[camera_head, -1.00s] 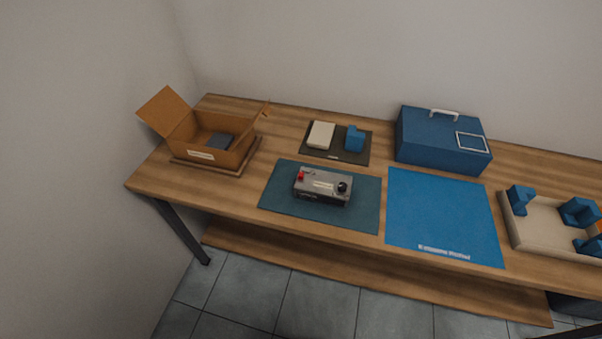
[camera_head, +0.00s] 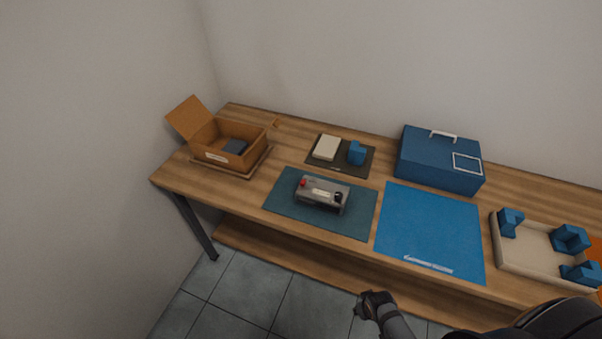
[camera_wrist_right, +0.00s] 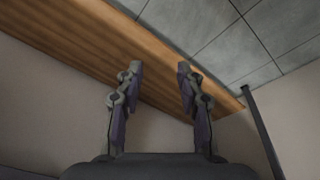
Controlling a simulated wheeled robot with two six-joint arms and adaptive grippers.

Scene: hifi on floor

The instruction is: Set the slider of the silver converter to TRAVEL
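The silver converter (camera_head: 321,195) sits on the dark teal mat (camera_head: 285,212) near the middle of the table. It has a red part at its left end and a black knob at its right end. Its slider and lettering are too small to make out. My right gripper (camera_head: 364,303) is in front of the table, below and right of the converter, well apart from it. In the right wrist view its two fingers (camera_wrist_right: 158,72) are spread with nothing between them. My left gripper is not in view.
An open cardboard box (camera_head: 225,152) stands at the left. A dark mat (camera_head: 340,166) carries a cream block and a blue block. A blue case (camera_head: 440,158) stands behind a blue mat (camera_head: 430,230). A beige tray (camera_head: 535,252) with blue pieces is at the right.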

